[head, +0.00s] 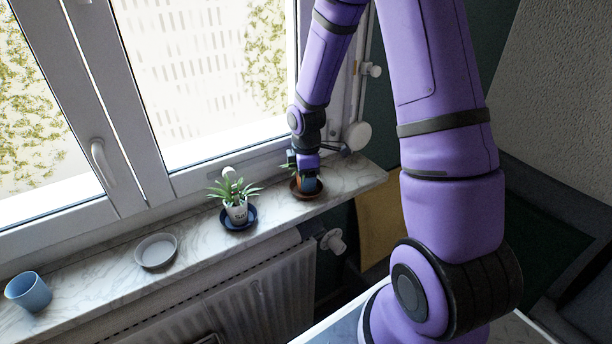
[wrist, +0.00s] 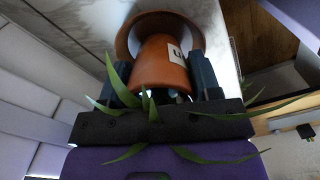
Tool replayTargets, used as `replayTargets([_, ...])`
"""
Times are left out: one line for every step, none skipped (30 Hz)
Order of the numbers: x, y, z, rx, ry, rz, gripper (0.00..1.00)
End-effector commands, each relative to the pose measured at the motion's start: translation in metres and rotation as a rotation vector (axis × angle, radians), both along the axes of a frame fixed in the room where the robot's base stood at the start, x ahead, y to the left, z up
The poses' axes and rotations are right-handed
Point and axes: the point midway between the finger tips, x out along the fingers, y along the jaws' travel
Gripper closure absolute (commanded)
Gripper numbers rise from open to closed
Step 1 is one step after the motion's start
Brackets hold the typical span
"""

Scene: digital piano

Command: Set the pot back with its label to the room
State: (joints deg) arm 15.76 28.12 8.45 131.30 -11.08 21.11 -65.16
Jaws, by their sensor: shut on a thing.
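An orange terracotta pot (wrist: 160,66) with a green spiky plant is between the two fingers of my gripper (wrist: 164,86) in the wrist view, which is shut on it. A white label with dark marks (wrist: 175,52) shows on the pot's right side there. The pot's base is over or in a brown saucer (wrist: 186,31); I cannot tell whether it touches. In the head view my gripper (head: 309,180) is at the brown saucer (head: 322,191) near the right end of the sill, hiding most of the pot and its label.
On the marble sill (head: 194,228), a white pot (head: 237,213) with a plant stands in a dark blue saucer (head: 250,222) just left of my gripper. Further left are an empty pale saucer (head: 156,252) and a blue cup (head: 29,291). The window is behind; a radiator (head: 250,300) is below.

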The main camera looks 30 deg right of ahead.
Motion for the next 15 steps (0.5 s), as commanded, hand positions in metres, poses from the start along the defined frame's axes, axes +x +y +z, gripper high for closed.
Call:
replayTargets([0.0, 0.0, -0.001, 0.0, 0.0, 0.0, 0.74])
replayTargets([-0.0001, 0.0, -0.0015, 0.0, 0.001, 0.0, 0.74])
replayTargets([-0.0001, 0.0, -0.0022, 0.0, 0.001, 0.0, 0.74])
replayTargets([-0.0001, 0.0, -0.0027, 0.0, 0.001, 0.0, 0.74])
replayTargets([-0.0001, 0.0, -0.0033, 0.0, 0.001, 0.0, 0.74])
replayTargets([-0.0002, 0.0001, -0.004, 0.0, 0.001, 0.0, 0.74])
replayTargets([-0.0002, 0.0, -0.0045, 0.0, 0.001, 0.0, 0.74])
replayTargets([-0.0002, 0.0001, -0.005, 0.0, 0.001, 0.0, 0.74])
replayTargets([-0.0002, 0.0, -0.0057, 0.0, 0.001, -0.001, 0.74])
replayTargets([-0.0001, -0.0001, -0.0062, 0.0, 0.001, -0.001, 0.74])
replayTargets([-0.0001, 0.0, -0.0067, 0.0, 0.001, -0.001, 0.74])
replayTargets([-0.0001, 0.0, -0.0073, 0.0, 0.001, -0.001, 0.74])
replayTargets([-0.0001, -0.0001, -0.0078, 0.0, 0.001, -0.001, 0.74])
replayTargets([0.0, -0.0001, -0.0079, 0.0, 0.0, -0.001, 0.4])
replayTargets([0.0001, 0.0, -0.0077, 0.0, 0.0, -0.001, 0.31])
